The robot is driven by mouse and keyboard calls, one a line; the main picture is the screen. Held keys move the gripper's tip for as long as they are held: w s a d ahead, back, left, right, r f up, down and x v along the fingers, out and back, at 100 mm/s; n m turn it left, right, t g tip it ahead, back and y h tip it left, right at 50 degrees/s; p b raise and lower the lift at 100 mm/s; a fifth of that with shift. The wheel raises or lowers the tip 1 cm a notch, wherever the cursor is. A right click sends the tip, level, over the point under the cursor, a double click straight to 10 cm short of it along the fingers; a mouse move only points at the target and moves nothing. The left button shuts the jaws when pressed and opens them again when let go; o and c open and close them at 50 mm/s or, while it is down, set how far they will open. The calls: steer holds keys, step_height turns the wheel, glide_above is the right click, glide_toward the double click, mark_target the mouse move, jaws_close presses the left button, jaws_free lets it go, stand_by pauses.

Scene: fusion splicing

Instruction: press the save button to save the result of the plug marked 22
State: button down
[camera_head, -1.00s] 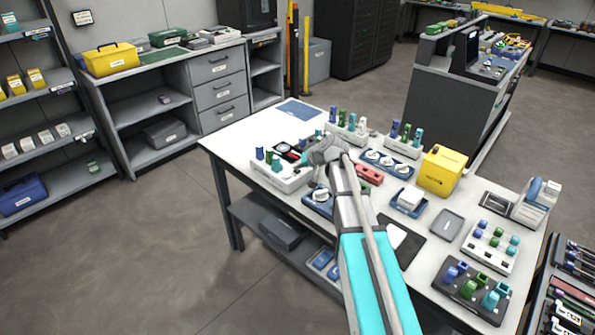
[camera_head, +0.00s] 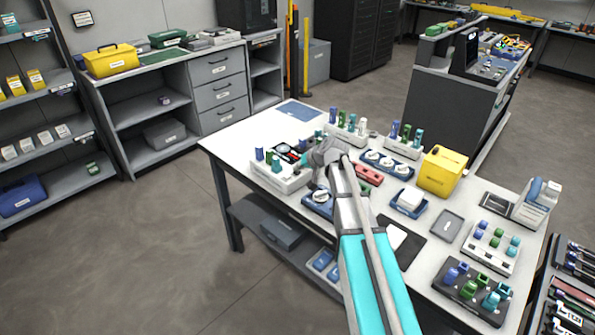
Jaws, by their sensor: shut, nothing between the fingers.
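My gripper (camera_head: 306,160) is at the far left part of the white worktable (camera_head: 240,133), shut and empty. It is beside a white device (camera_head: 283,181) that has blue and green plugs standing at its left end and a dark area with a little red (camera_head: 290,152) behind them. The gripper and wrist cover the device's right side. I cannot make out a save button or whether the fingertips touch the device. Labels are too small to read, so I cannot tell which plug is marked 22.
Plug racks (camera_head: 347,131) stand behind my arm. A yellow box (camera_head: 442,171), a red block (camera_head: 369,175), blue trays and more plug holders (camera_head: 489,247) crowd the table's right side.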

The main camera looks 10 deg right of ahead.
steer(key=shift+r+p, duration=0.75)
steer(key=shift+r, duration=0.1)
steer(key=shift+r, duration=0.1)
steer(key=shift+r+p, duration=2.4)
steer(key=shift+p, duration=0.1)
steer(key=s+f+g+h+p, duration=0.2)
steer(key=s+g+h, duration=0.4)
steer(key=s, duration=2.2)
steer(key=shift+s+n+g+p, duration=0.3)
steer(key=shift+g+p, duration=0.1)
steer(key=shift+p, duration=0.4)
steer(key=shift+s, duration=0.1)
